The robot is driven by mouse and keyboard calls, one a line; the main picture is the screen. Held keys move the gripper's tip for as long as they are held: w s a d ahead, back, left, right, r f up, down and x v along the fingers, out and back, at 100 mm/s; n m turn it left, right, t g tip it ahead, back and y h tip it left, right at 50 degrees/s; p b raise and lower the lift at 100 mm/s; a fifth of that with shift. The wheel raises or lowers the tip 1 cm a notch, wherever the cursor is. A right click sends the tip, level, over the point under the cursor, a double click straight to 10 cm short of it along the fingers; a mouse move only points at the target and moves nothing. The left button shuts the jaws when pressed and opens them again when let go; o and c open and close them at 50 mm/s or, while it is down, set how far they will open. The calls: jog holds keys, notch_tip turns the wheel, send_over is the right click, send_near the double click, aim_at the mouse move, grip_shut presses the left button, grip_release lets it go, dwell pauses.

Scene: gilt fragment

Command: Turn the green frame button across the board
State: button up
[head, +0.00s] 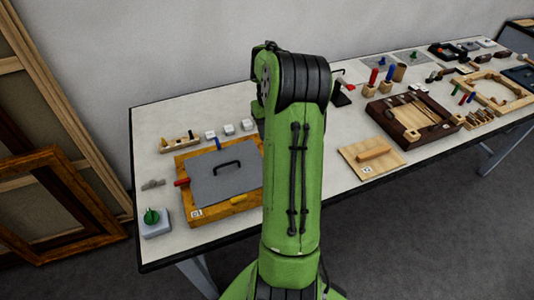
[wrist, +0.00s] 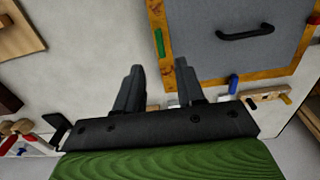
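The picture frame (head: 190,206) has a wooden rim around a grey board (head: 225,178) with a black handle (head: 227,166). In the wrist view the green button (wrist: 159,42) lies lengthwise along the frame's wooden rail (wrist: 157,12), beside the board (wrist: 210,55). In the head view my green arm hides that side of the frame and the button. My gripper (wrist: 160,80) is open and empty, with its fingertips near the frame's corner and short of the green button. It is hidden in the head view.
The red button (head: 182,182) and the blue button (head: 218,144) point across the rail; the yellow button (head: 238,199) lies along it. A green knob on a grey block (head: 155,229) stands at the table corner. A wooden plate (head: 372,158) and dark tray (head: 415,120) are to the right.

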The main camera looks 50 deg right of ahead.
notch_tip(320, 180, down, 10)
jog(key=shift+r+b, duration=0.2)
jog(key=shift+b, duration=0.3)
jog(key=shift+c, duration=0.3)
grip_shut()
